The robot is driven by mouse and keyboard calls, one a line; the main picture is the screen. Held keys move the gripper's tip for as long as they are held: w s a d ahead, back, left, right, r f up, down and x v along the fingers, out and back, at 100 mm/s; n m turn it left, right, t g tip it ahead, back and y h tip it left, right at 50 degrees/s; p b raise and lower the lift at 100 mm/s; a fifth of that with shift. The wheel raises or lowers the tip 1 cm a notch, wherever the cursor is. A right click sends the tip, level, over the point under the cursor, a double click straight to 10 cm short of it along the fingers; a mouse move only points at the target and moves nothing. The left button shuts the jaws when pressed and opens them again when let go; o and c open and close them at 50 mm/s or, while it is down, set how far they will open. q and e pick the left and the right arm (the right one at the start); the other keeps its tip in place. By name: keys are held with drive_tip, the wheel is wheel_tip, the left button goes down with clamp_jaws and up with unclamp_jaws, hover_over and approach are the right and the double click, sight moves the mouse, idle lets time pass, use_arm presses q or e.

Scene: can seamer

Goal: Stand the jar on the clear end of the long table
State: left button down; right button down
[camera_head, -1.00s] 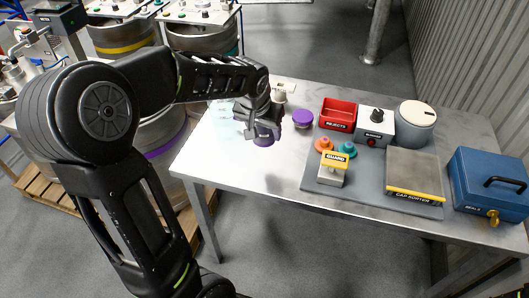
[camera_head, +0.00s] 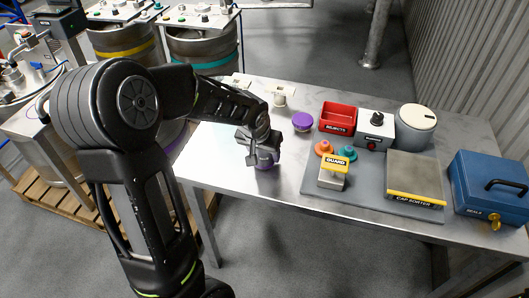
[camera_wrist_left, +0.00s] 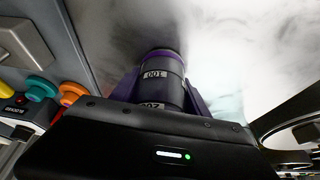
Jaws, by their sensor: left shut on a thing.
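My left gripper (camera_head: 262,150) is over the left, bare part of the long table (camera_head: 232,160), near its front edge. It is shut on the jar (camera_head: 266,163), of which only a small purple part shows below the fingers in the head view. In the left wrist view the jar (camera_wrist_left: 161,65) is a dark cylinder with a purple band and pale number labels, between the fingers. The gripper body hides its near part. I cannot tell whether its base touches the tabletop. My right gripper is in neither view.
A purple-topped round object (camera_head: 302,121) stands behind and right of the gripper. A grey board (camera_head: 370,200) to the right carries a yellow GUARD block (camera_head: 333,172), knobs and the cap sorter (camera_head: 415,178). Behind are a red rejects bin (camera_head: 337,117) and a grey canister (camera_head: 416,125). A blue case (camera_head: 490,185) is far right.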

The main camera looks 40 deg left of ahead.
use_arm(q)
drive_tip(key=shift+f+b, duration=0.2)
drive_tip(key=shift+b, duration=0.1)
drive_tip(key=c, duration=0.6)
unclamp_jaws()
drive_tip(key=shift+r, duration=0.1)
drive_tip(key=shift+o, duration=0.2)
drive_tip(key=shift+r, duration=0.1)
drive_tip(key=shift+r+p, duration=0.2)
drive_tip(key=shift+p, duration=0.15)
drive_tip(key=v, duration=1.1)
drive_tip(key=shift+s+r+p, duration=0.2)
drive_tip(key=shift+r+p, duration=0.15)
drive_tip(key=shift+p, duration=0.05)
